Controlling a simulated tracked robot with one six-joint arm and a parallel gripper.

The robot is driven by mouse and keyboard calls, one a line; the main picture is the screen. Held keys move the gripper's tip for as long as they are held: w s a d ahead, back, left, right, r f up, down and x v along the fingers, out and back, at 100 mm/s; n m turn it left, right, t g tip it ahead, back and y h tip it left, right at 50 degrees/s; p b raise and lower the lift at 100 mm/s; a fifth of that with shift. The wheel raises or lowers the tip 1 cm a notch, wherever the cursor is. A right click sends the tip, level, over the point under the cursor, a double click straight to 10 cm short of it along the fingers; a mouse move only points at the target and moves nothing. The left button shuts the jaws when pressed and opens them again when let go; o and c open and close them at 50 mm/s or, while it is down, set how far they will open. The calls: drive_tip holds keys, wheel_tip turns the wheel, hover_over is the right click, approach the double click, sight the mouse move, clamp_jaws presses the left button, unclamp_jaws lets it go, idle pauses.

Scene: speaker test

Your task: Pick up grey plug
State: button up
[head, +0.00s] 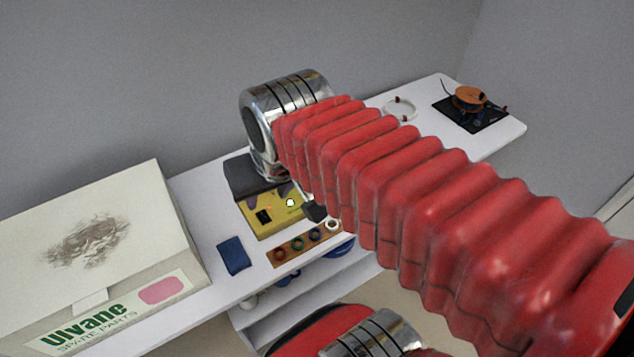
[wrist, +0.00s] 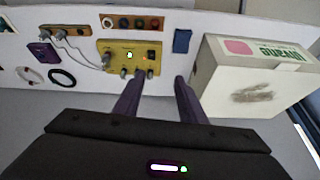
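Several small grey cylindrical pieces that look like plugs show in the wrist view. Two grey pieces (wrist: 145,75) sit at the near edge of the yellow box (wrist: 120,58). Others with white cables lie at a brown strip (wrist: 85,29) to the left. I cannot tell which is the grey plug of the task. My gripper (wrist: 157,84) is open, with its two dark fingers apart and nothing visibly held. Its left fingertip is close to the grey pieces at the box. In the head view my arm hides part of the yellow box (head: 262,228).
A large white Ulvane box (wrist: 255,80) stands right of my fingers. A blue flat object (wrist: 182,40) lies between it and the yellow box. A brown rack with coloured rings (wrist: 133,22) is behind. A black cable loop (wrist: 62,78) lies left. An orange spool (head: 468,97) is far right.

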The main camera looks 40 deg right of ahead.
drive_tip(key=w+d+f+m+g, duration=0.1)
drive_tip(key=w+d+f+m, duration=0.2)
drive_tip(key=d, duration=0.4)
drive_tip(key=w+d+f+m+g, duration=0.2)
drive_tip(key=w+d+f+m, duration=0.2)
drive_tip(key=w+d, duration=0.3)
drive_tip(key=w+d+f+m+g, duration=0.2)
drive_tip(key=w+d+f+m, duration=0.2)
drive_tip(key=d, duration=0.4)
drive_tip(key=shift+w+f+m, duration=0.15)
drive_tip(key=shift+w+m, duration=0.65)
drive_tip(key=shift+w, duration=0.1)
drive_tip(key=shift+f, duration=0.15)
wheel_tip(320, 180, down, 8)
drive_tip(key=shift+f, duration=0.15)
drive_tip(key=shift+w+a+f, duration=0.1)
drive_tip(key=shift+w+f, duration=0.05)
drive_tip(key=shift+f, duration=1.15)
drive_tip(key=shift+w+f, duration=0.1)
drive_tip(key=shift+f, duration=1.2)
drive_tip(key=shift+c, duration=0.6)
clamp_jaws()
